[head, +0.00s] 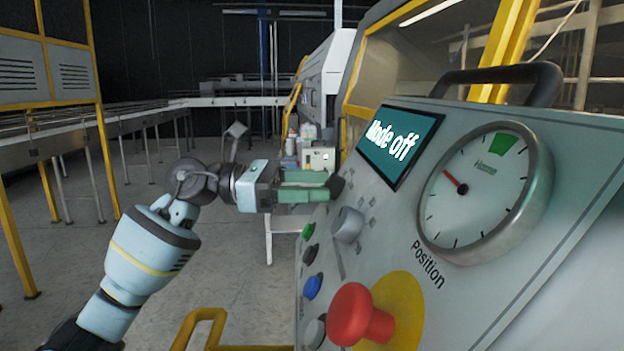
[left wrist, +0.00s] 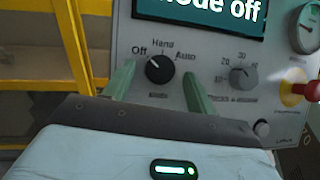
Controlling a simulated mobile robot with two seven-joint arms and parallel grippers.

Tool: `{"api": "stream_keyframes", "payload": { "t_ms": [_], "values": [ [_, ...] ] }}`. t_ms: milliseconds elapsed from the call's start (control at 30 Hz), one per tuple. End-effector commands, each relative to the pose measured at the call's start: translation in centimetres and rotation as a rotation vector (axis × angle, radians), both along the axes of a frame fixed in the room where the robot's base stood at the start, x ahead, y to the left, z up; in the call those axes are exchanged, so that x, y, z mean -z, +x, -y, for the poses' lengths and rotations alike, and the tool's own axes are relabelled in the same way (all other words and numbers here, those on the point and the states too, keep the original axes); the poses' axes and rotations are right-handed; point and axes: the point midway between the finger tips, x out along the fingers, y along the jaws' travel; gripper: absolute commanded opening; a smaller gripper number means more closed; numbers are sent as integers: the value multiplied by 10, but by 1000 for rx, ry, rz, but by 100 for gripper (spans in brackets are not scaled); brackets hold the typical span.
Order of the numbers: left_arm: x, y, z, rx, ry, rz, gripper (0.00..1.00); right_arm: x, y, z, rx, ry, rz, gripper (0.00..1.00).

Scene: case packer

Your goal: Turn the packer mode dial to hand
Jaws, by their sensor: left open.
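The mode dial (left wrist: 159,70) is a round black knob on the grey panel, with Off, Hand and Auto printed around it. Its white mark points up and left, towards Off. The screen (left wrist: 205,14) reads "Mode off", and it shows in full in the head view (head: 398,142). My left gripper (head: 322,187) is open in front of the dial. In the left wrist view its green fingers stand to the left and right of the dial, with space on each side. I cannot tell how near the fingertips are to the panel. My right gripper is not in view.
A grey dial (head: 348,225) sits beside the mode dial. Several push buttons, a red emergency stop (head: 360,315) and a round gauge (head: 482,190) share the panel. A black handle (head: 510,78) tops it. A yellow rail (head: 205,325) is below. Open floor lies to the left.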

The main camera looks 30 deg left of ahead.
Motion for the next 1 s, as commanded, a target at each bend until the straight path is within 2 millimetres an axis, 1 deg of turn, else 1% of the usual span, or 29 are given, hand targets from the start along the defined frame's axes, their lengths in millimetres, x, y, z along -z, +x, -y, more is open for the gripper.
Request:
{"api": "stream_keyframes", "payload": {
  "t_ms": [133,367,700,867,1000],
  "values": [
    [-1,3,5,-1,0,1,56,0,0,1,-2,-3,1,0],
    [0,3,5,-1,0,0,56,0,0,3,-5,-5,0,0],
    [0,3,5,-1,0,0,12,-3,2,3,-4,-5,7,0],
    [1,3,5,3,3,5,12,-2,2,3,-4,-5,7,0],
    [1,4,5,20,17,28,12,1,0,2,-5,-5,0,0]
  ]
}}
